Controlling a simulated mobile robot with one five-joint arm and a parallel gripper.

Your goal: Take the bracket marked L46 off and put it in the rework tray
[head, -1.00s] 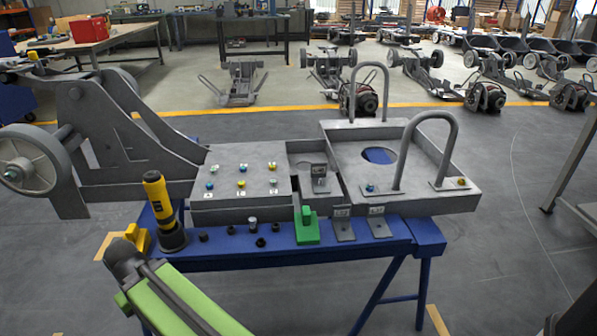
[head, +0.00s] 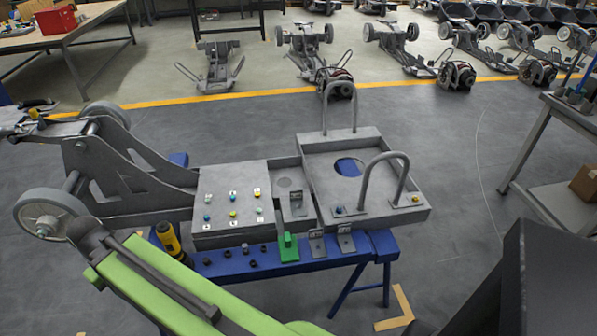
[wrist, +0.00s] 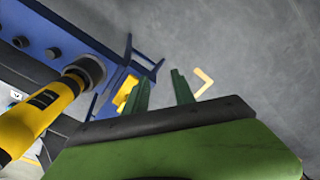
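A small grey L-shaped bracket (head: 297,203) stands on the chassis (head: 230,238) between its left block and right tray-like frame. Two similar brackets, a left one (head: 317,243) and a right one (head: 345,239), stand on the blue bench edge. Their marks are too small to read, so I cannot tell which is L46. My gripper (wrist: 160,90) shows in the wrist view with its two green fingers apart and nothing between them. It is beside the bench end, away from the brackets. I cannot pick out a rework tray.
A yellow and black power tool (head: 170,240) stands at the bench's left; it also shows close in the wrist view (wrist: 42,115). A green block (head: 288,247) sits beside the brackets. A grey side table (head: 540,150) with a brown box (head: 586,185) is at right. Floor between is clear.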

